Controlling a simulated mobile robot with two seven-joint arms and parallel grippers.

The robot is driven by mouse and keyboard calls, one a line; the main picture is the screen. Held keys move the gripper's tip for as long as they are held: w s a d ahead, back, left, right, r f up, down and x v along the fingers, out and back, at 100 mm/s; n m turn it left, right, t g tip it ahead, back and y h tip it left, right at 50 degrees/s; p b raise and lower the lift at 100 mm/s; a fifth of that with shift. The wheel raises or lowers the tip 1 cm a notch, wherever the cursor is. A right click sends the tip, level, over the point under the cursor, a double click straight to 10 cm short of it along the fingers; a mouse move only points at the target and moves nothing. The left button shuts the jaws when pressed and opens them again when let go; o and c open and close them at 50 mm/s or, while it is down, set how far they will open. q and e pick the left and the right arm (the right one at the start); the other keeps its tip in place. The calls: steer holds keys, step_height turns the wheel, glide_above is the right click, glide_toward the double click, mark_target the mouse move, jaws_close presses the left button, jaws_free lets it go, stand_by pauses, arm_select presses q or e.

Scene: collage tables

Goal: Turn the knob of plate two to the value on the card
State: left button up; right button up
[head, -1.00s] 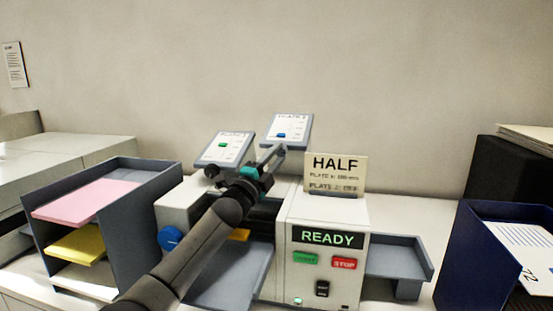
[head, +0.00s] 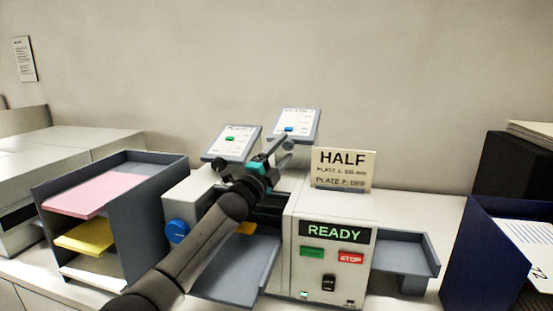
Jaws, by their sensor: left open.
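The plate two panel (head: 294,124) is the tilted grey-framed white board at the back, with a blue marker (head: 289,129) on its scale. The card (head: 343,168) stands on the machine and reads HALF in large letters, with smaller lines for plates 1 and 2 that are hard to read. My left gripper (head: 279,147) is open, its fingers reaching up to the lower edge of the plate two panel. A small dark round part (head: 288,144), likely the knob, shows beside the fingertips. I cannot tell whether they touch it. My right gripper is not in view.
The plate one panel (head: 232,142), with a green marker, stands to the left. The machine front has a READY display (head: 334,232), a green button (head: 311,252) and a red STOP button (head: 351,257). A paper rack (head: 140,212) stands left, a blue bin (head: 480,250) right.

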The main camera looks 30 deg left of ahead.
arm_select(q)
steer(key=b+v, duration=0.1)
steer(key=v, duration=0.5)
steer(key=shift+s+f, duration=0.15)
steer(key=shift+s, duration=0.4)
